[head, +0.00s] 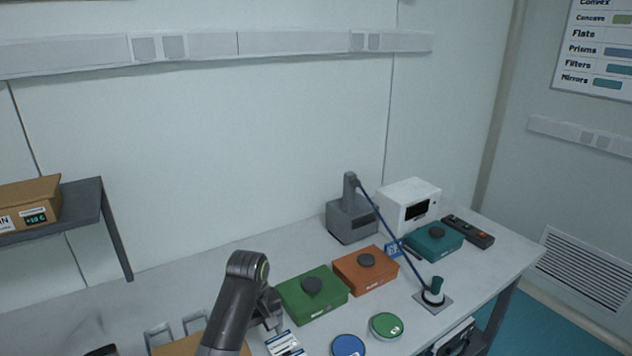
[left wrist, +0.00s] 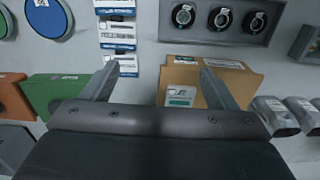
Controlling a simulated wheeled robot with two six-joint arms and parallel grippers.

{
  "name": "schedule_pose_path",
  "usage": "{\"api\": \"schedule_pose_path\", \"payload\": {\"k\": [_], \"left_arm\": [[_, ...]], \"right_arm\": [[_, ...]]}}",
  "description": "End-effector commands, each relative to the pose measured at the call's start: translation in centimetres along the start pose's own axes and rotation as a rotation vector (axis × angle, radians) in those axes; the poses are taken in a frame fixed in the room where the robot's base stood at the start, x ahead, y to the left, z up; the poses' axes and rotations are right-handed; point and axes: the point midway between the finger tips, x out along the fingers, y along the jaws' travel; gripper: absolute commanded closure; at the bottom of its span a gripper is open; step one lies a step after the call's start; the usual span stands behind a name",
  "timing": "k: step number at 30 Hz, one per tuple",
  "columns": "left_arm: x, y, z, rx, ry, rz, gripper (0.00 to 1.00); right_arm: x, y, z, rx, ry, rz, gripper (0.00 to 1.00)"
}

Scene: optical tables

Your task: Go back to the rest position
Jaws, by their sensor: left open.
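My left gripper (head: 270,312) is over the front part of the table (head: 225,272), left of the green box (head: 312,295). In the left wrist view its jaws (left wrist: 160,75) are open, with nothing between them. That box shows partly behind my arm in the head view (head: 180,346). I do not see my right gripper clearly in either view.
An orange box (head: 365,270), teal box (head: 433,242), grey device (head: 350,220) and white instrument (head: 408,204) stand farther right. A blue rod leans toward a small stand (head: 433,298). Blue (head: 348,346) and green (head: 386,326) discs lie in front. A shelf (head: 85,205) is at left.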

Motion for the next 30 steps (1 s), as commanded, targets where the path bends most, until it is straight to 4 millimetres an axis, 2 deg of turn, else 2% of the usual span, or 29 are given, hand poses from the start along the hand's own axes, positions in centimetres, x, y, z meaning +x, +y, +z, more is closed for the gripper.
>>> {"api": "schedule_pose_path", "payload": {"k": [3,11,17,20,23,30], "left_arm": [[0.8,-0.9,0.2,0.005,0.004,0.006,0.19],[3.2,-3.5,1.1,0.029,0.022,0.027,0.19],[5.4,-6.6,2.4,0.055,0.048,0.044,0.19],[6.8,-8.9,3.4,0.073,0.068,0.051,0.19],[8.3,-11.9,5.0,0.1,0.095,0.056,0.19],[10.1,-20.3,10.6,0.197,0.188,0.042,0.19]], "right_arm": [[0.0,-0.9,-0.5,0.004,0.007,-0.011,0.64],[0.0,-0.8,-0.5,0.004,0.007,-0.01,0.64],[0.0,-0.9,-0.6,0.004,0.01,-0.011,0.64],[0.0,-0.9,-0.6,0.004,0.01,-0.011,0.64],[0.0,-0.6,-0.6,0.002,0.009,-0.007,0.64],[0.0,0.1,-0.5,-0.001,0.008,0.001,0.64]]}}
